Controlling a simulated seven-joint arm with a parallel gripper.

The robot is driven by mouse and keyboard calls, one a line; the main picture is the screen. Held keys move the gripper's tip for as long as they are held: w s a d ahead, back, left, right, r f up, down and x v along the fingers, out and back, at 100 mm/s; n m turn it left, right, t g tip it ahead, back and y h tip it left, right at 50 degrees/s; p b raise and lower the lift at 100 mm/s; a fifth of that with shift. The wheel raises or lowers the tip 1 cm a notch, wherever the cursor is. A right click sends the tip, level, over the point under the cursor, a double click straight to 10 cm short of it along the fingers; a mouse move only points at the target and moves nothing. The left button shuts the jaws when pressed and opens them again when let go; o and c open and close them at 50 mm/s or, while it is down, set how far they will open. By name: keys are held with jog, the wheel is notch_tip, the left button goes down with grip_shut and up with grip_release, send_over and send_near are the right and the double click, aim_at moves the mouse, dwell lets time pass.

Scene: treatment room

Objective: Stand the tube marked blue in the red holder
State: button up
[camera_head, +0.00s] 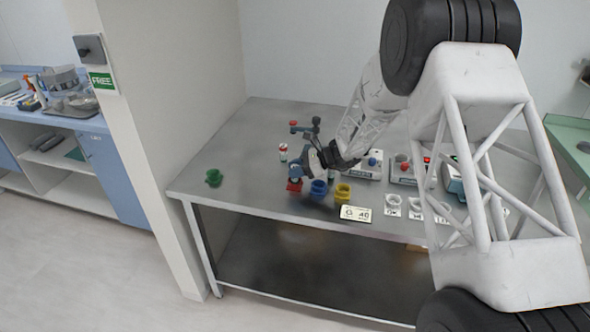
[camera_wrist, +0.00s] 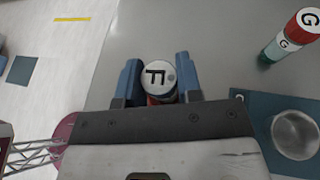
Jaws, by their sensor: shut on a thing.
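My gripper (camera_wrist: 156,82) is shut on a tube (camera_wrist: 157,76), seen end-on in the wrist view with a pale round top marked F. In the head view my gripper (camera_head: 304,168) is just above the red holder (camera_head: 294,186), at the left of the blue holder (camera_head: 318,191). I cannot tell whether the tube's lower end is inside the red holder.
Another tube (camera_head: 283,153) with a red cap stands behind; in the wrist view its cap (camera_wrist: 304,22) is marked G. A yellow holder (camera_head: 343,192) is beside the blue one. A green holder (camera_head: 213,178) stands at the far left, with clear table (camera_head: 240,165) around it.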

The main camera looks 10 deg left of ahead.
jog(key=shift+f, duration=0.5)
jog(key=o, duration=0.7)
jog(key=v, duration=1.1)
dwell(1.1)
jog(key=shift+f, duration=0.1)
dwell(0.5)
